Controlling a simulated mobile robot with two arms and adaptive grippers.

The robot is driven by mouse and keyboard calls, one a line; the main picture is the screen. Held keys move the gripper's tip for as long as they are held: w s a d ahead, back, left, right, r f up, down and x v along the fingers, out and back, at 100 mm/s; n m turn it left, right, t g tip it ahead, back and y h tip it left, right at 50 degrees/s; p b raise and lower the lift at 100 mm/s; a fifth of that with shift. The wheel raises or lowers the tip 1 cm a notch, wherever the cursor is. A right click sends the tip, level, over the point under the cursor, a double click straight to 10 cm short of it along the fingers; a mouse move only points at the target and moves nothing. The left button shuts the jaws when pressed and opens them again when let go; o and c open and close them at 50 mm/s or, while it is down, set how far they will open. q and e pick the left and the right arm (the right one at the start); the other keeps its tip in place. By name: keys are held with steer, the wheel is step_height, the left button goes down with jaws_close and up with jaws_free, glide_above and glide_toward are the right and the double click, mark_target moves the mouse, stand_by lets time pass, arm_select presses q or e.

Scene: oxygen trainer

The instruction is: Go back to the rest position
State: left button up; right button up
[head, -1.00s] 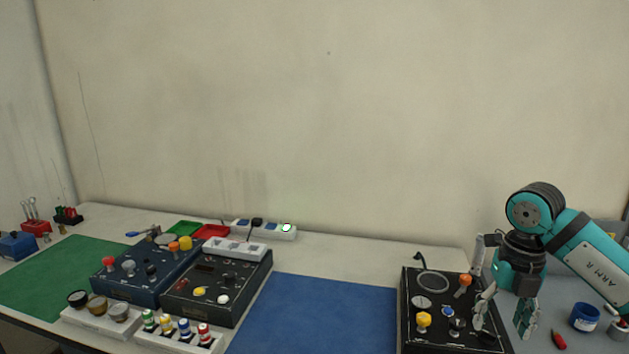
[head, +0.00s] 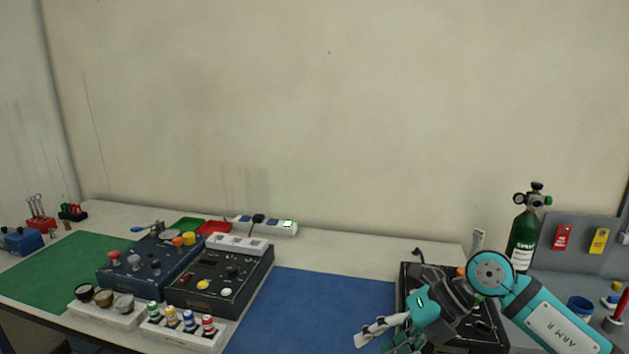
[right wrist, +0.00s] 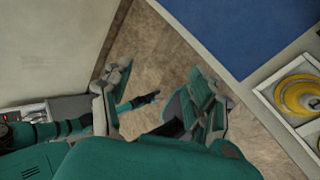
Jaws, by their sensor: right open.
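My right gripper (head: 385,340) is in front of the black control box (head: 411,285) at the lower right of the head view, near the blue mat (head: 318,308). Its arm comes in from the right and hides much of that box. In the right wrist view the right gripper (right wrist: 160,100) has its fingers spread, with nothing between them, and brown floor shows beyond. My left gripper is in neither view.
A green oxygen cylinder (head: 523,240) stands behind the right arm, beside a grey panel (head: 580,235). A blue cup (head: 580,308) is at the right. Two control boxes (head: 225,283) and a green mat (head: 55,268) are at the left. The blue mat is clear.

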steer(key=s+a+r+m+t+y, duration=0.2)
steer(key=a+r+m+t+y, duration=0.3)
steer(key=a+r+y, duration=0.55)
steer(key=w+d+f+m+t+h, duration=0.2)
steer(key=d+m+t+h, duration=0.45)
steer(key=m, duration=0.35)
steer(key=w+d+f+m+t+h, duration=0.2)
steer(key=d+m+t+h, duration=0.35)
steer(key=m+t, duration=0.4)
steer(key=s+d+f+m+g+h, duration=0.2)
steer(key=d+f+m+g+h, duration=0.45)
steer(key=f, duration=0.45)
steer(key=s+d+f+m+g+h, duration=0.2)
steer(key=s+f+m+g, duration=0.25)
steer(key=s+f, duration=0.7)
steer(key=s+f+g+y, duration=0.1)
steer(key=s+f+g, duration=0.3)
steer(key=s, duration=0.3)
steer(key=s+f+g, duration=0.3)
steer(key=s, duration=0.4)
step_height(320, 180, down, 25)
steer(key=g, duration=0.1)
steer(key=s+d+f+g, duration=0.1)
steer(key=s+d+f, duration=0.1)
steer(key=s+f, duration=1.5)
steer(key=shift+s+d+f+g, duration=0.15)
steer(key=shift+s+g, duration=0.05)
steer(key=shift+g, duration=0.1)
